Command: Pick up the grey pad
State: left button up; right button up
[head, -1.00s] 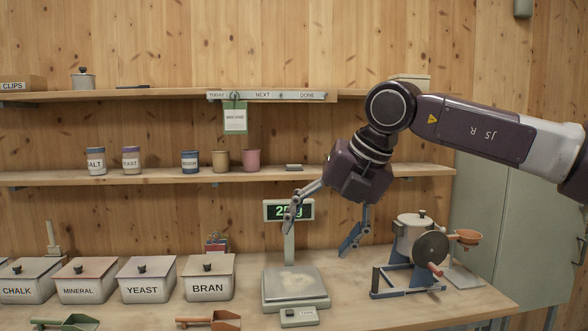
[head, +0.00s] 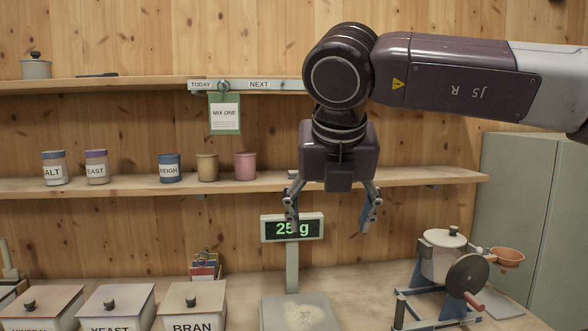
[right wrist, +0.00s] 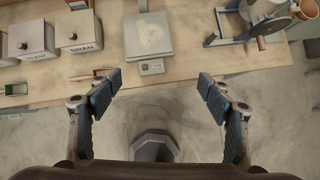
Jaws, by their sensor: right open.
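The grey pad (head: 293,174) lies on the middle shelf in the head view. Only a small bit of it shows; my right gripper's body hides the rest. My right gripper (head: 328,218) is open and empty, with its fingers pointing down in front of that shelf, its fingertips lower than the shelf board. In the right wrist view the open fingers (right wrist: 160,82) are apart with nothing between them, above the floor in front of the bench. My left gripper is not in view.
The middle shelf (head: 120,187) also holds a pink cup (head: 245,166), a tan cup (head: 207,167) and labelled jars. A mill (head: 442,255) stands at the right. A dark bin (right wrist: 155,146) stands on the floor.

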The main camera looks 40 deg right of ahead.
aim_at(292, 174)
jog(key=i+l, duration=0.9)
jog(key=i, duration=0.15)
